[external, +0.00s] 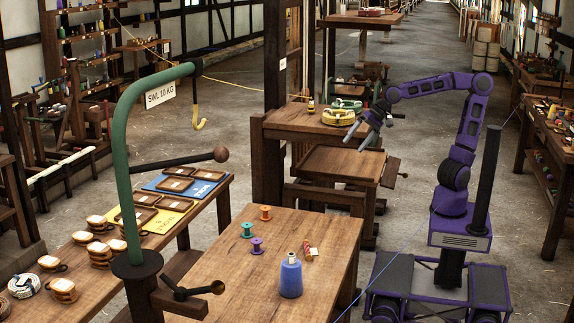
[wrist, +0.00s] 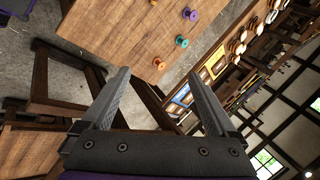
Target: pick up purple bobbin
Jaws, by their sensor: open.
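The purple bobbin (external: 257,245) stands on the wooden table (external: 215,283) at the front, just in front of a green bobbin (external: 247,230) and an orange bobbin (external: 265,212). In the wrist view the purple bobbin (wrist: 189,14) is near the top edge, beyond the green one (wrist: 182,41) and the orange one (wrist: 159,64). My gripper (external: 357,141) is open and empty. It is raised to the right of and behind that table, well away from the bobbins. Its two fingers (wrist: 160,76) are spread wide in the wrist view.
A blue bottle (external: 290,278) and a small red and white item (external: 309,251) stand right of the purple bobbin. A green crane post (external: 120,190) with a hook rises left of the table. A dark wooden post (external: 276,80) stands behind it. The tabletop around the bobbins is mostly clear.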

